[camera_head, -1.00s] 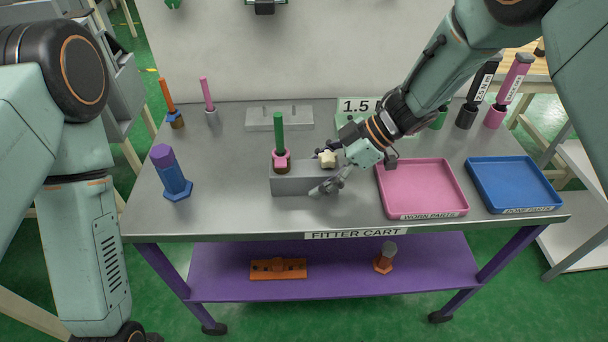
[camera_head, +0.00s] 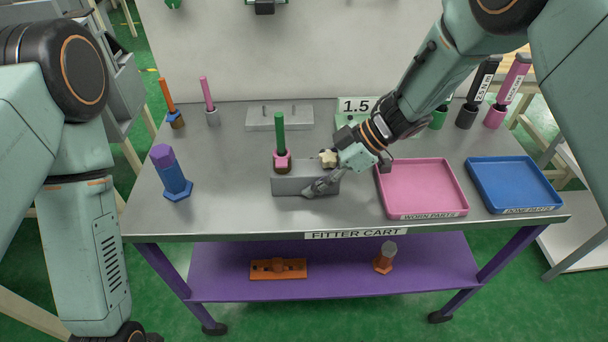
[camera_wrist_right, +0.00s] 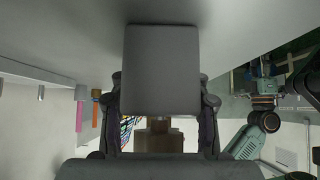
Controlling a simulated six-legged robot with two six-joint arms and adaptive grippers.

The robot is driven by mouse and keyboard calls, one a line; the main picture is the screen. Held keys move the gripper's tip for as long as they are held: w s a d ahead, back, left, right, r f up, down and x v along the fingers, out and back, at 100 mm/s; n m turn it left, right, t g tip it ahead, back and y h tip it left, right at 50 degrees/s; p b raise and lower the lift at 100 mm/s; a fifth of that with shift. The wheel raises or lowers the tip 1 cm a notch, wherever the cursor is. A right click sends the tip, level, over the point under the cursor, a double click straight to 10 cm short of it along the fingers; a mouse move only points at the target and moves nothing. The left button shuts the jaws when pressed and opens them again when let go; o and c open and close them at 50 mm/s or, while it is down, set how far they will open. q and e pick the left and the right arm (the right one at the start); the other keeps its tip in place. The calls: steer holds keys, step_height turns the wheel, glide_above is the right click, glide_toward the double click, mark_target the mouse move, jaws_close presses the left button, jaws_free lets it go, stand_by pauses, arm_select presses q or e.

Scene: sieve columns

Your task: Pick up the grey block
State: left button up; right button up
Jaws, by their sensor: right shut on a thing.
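The grey block (camera_head: 291,182) stands on the metal cart top, near the middle front. A green rod with a pink and brown base stands at its left end, and a cream knob (camera_head: 328,158) is at its right end. My right gripper (camera_head: 322,180) is shut on the right part of the block. In the right wrist view the grey block (camera_wrist_right: 161,70) fills the space between the two fingers. The block appears still on the cart top. My left gripper is not in view; only my left arm shows.
A pink tray (camera_head: 422,213) is just right of the gripper, with a blue tray (camera_head: 514,208) beyond. A blue and purple bolt (camera_head: 172,175) stands at left. The front left top is clear.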

mark_target(314, 167)
steer(key=c, duration=0.3)
steer(key=shift+r, duration=0.15)
step_height(314, 167, up, 10)
steer(key=shift+f, duration=0.1)
stand_by(0.3)
steer(key=shift+p, duration=0.7)
steer(key=shift+f+b, duration=1.3)
steer(key=shift+f, duration=3.55)
steer(key=shift+f, duration=0.2)
